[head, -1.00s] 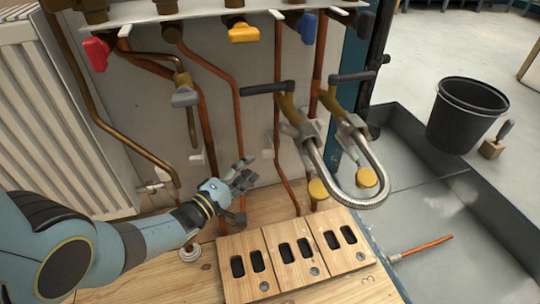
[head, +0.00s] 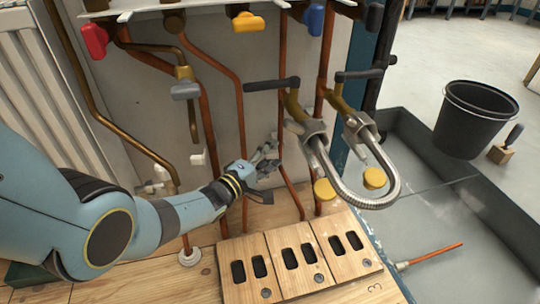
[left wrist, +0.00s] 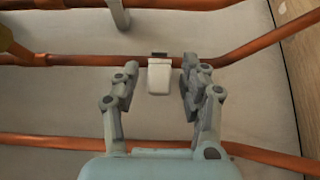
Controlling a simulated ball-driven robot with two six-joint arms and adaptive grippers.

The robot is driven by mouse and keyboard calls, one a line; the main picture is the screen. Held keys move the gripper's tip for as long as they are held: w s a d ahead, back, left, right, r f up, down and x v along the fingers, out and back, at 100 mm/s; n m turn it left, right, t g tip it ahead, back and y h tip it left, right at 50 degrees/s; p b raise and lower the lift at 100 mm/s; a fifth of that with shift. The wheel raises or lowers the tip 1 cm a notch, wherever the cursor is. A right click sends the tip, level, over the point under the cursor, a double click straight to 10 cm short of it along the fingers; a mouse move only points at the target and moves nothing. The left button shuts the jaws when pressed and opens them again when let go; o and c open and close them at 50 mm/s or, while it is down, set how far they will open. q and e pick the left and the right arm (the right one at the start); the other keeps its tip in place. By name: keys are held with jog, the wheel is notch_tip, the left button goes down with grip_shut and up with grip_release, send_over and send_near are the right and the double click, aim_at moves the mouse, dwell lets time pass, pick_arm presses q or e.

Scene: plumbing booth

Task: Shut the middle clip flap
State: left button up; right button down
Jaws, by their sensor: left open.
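A white clip (left wrist: 159,77) sits at a copper pipe (left wrist: 75,60) in the left wrist view, with a small dark piece at its top edge. It lies between the fingertips of my left gripper (left wrist: 158,85), which is open, with a gap on both sides. I cannot tell how far its flap stands open. In the head view my left gripper (head: 268,158) is at the back panel by the copper pipes and largely hides this clip. Another white clip (head: 198,159) shows further left. My right gripper is not in view.
A braided hose (head: 350,195) loops out to the right of my gripper, below dark lever handles (head: 272,86). Wooden blocks with slots (head: 290,262) lie on the bench below. A black bucket (head: 473,118) stands far right.

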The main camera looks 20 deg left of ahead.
pick_arm(q)
jog(key=shift+c, duration=0.2)
grip_shut()
jog(key=shift+d+y, duration=0.1)
jog(key=shift+y, duration=0.2)
jog(key=shift+s+d+n+t+y, duration=0.1)
jog(key=shift+d+n+t+y, duration=0.15)
jog(key=shift+n+y, duration=0.5)
jog(key=shift+d+n+t+y, duration=0.1)
jog(key=shift+n+t+y, duration=0.15)
jog(key=shift+n+y, duration=0.5)
jog(key=shift+d+n+y, duration=0.2)
jog(key=shift+n+y, duration=0.5)
jog(key=shift+y, duration=0.55)
jog(key=shift+d+n+y, duration=0.15)
jog(key=shift+n+y, duration=0.55)
jog(key=shift+y, duration=0.5)
jog(key=shift+d+n+y, duration=0.2)
jog(key=shift+n+y, duration=0.5)
jog(key=shift+y, duration=0.55)
jog(key=shift+n+g+y, duration=0.3)
jog(key=shift+y, duration=0.2)
jog(key=shift+o, duration=0.2)
grip_release()
